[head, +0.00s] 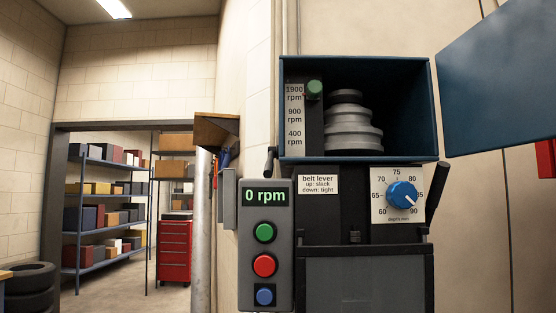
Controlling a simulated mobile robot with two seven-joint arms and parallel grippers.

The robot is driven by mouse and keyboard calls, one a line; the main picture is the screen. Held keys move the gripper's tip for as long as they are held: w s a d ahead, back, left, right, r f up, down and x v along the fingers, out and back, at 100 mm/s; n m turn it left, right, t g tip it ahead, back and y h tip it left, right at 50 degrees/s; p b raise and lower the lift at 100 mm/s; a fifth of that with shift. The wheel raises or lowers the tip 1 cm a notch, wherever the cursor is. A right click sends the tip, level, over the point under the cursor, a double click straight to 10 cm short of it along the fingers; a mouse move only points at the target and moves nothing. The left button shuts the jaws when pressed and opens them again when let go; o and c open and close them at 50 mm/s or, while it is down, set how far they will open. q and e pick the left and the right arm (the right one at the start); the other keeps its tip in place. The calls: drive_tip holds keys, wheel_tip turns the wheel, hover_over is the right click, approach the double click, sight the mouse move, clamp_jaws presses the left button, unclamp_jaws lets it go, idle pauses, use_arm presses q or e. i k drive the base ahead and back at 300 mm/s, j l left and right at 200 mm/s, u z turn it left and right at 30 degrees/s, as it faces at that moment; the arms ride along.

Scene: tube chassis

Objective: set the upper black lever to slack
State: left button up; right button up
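A drill press head fills the right half of the head view. A label (318,184) on its front reads "belt lever, up: slack, down: tight". A longer black lever (437,189) at the right side slants up and to the right. The left lever sits a little higher and nearer the belt label. Neither of my grippers is in view.
The blue pulley housing (433,110) stands open, its cover (500,80) swung to the right. Inside are a stepped pulley (352,128) and a green knob (314,88) at 1900 rpm. The control box display (265,197) reads 0 rpm. A blue depth dial (401,195) sits at right.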

sight(269, 171)
drive_tip(key=k+j, duration=0.1)
drive_tip(key=k, duration=0.25)
drive_tip(key=k+j, duration=0.1)
drive_tip(key=k, duration=0.25)
drive_tip(key=z, duration=0.75)
drive_tip(key=j+z, duration=0.3)
drive_tip(key=z, duration=0.15)
drive_tip(key=j+z, duration=0.3)
drive_tip(key=z, duration=0.2)
drive_tip(key=k+j+z, duration=0.1)
drive_tip(key=j+z, duration=0.35)
drive_tip(key=j, duration=0.3)
drive_tip(key=k+j+z, duration=0.15)
drive_tip(key=j, duration=0.25)
drive_tip(key=k+j+z, duration=0.1)
drive_tip(key=j, duration=0.25)
drive_tip(key=k+j, duration=0.1)
drive_tip(key=j, duration=0.25)
drive_tip(key=k+j, duration=0.15)
drive_tip(key=j, duration=0.2)
drive_tip(key=k+j, duration=0.1)
drive_tip(key=j, duration=0.25)
drive_tip(key=z, duration=0.05)
